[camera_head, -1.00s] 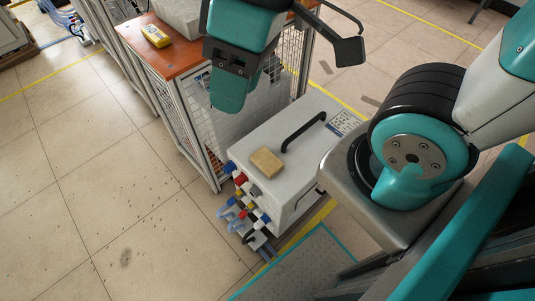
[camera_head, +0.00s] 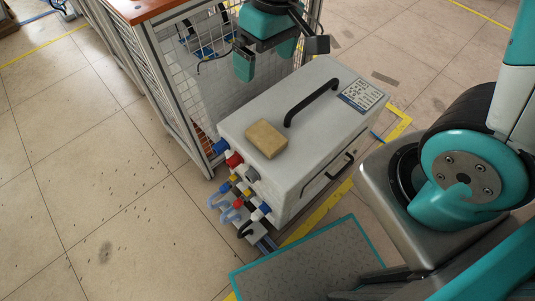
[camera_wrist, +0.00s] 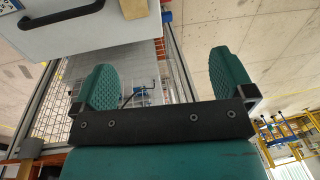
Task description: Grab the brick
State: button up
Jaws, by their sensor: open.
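The tan brick (camera_head: 266,138) lies on top of the grey heater box (camera_head: 330,110), near its left front edge and beside the black handle. My gripper (camera_head: 265,58) is at the back left of the box, beyond the brick in the head view, with nothing between its fingers. In the wrist view, my gripper (camera_wrist: 162,62) shows two green fingers spread wide apart. Part of the brick (camera_wrist: 133,8) shows at the top edge there, beside the left finger's tip direction, and the rest is cut off.
The black handle (camera_head: 312,102) stands up from the box top, close to the brick. Coloured connectors and hoses (camera_head: 240,190) stick out of the box's front. A mesh-sided cage bench (camera_head: 180,75) stands close behind, to the left. The floor at left is open.

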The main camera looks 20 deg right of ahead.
jog(key=w+d+f+h+b, duration=0.1)
jog(key=w+f+b, duration=0.15)
jog(key=f, duration=0.45)
jog(key=w+d+f+h+b, duration=0.1)
jog(key=w+f+b, duration=0.15)
jog(key=f, duration=0.55)
jog(key=b, duration=0.5)
send_over(266, 135)
jog(key=shift+m, duration=0.4)
notch_tip(266, 135, down, 12)
jog(key=shift+s+r, duration=0.1)
jog(key=shift+f+b, duration=0.95)
jog(key=shift+f, duration=1.9)
jog(key=c, duration=1)
